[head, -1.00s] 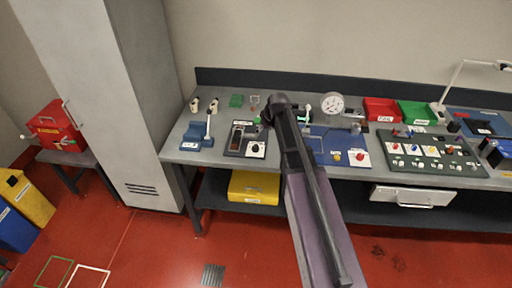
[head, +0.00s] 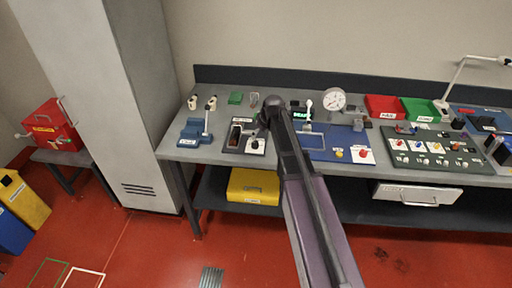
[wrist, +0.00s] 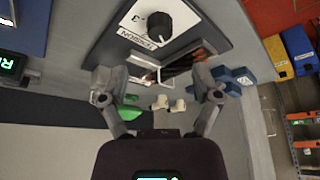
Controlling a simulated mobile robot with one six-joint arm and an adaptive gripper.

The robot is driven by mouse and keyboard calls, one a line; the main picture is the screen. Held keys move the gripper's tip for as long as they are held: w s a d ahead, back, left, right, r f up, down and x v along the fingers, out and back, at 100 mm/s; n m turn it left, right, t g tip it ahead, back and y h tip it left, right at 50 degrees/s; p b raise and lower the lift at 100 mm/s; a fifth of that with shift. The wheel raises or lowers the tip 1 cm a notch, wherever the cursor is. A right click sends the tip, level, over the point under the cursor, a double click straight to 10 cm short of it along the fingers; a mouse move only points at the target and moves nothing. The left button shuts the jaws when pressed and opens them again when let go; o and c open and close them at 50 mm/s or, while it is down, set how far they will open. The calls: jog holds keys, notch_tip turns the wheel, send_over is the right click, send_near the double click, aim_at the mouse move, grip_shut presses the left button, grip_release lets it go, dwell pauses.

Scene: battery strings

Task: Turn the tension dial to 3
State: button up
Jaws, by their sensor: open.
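The tension dial is a round black knob with a white pointer line on a white label plate. In the wrist view the dial (wrist: 153,20) is at the top centre, with a "3" on the plate to its left and "TENSION" lettering below it. In the head view the dial (head: 255,144) sits on a dark panel (head: 231,146) on the bench. My gripper (wrist: 153,76) is open and empty, its fingertips apart from the knob in the picture. In the head view my arm's end is just above and right of the dial, and the fingers are mostly hidden.
A blue device with a lever (head: 194,133) stands left of the panel. A blue board (head: 325,145) and a dial gauge (head: 334,100) are to the right. A green-lit display (head: 301,116) is close behind my arm. Bare bench (head: 170,153) shows at the left front.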

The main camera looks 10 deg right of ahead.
aim_at(256, 143)
jog(key=shift+b+x, duration=3.45)
jog(key=shift+x, duration=0.6)
grip_shut()
jog(key=shift+d, duration=0.2)
jog(key=shift+a, duration=0.15)
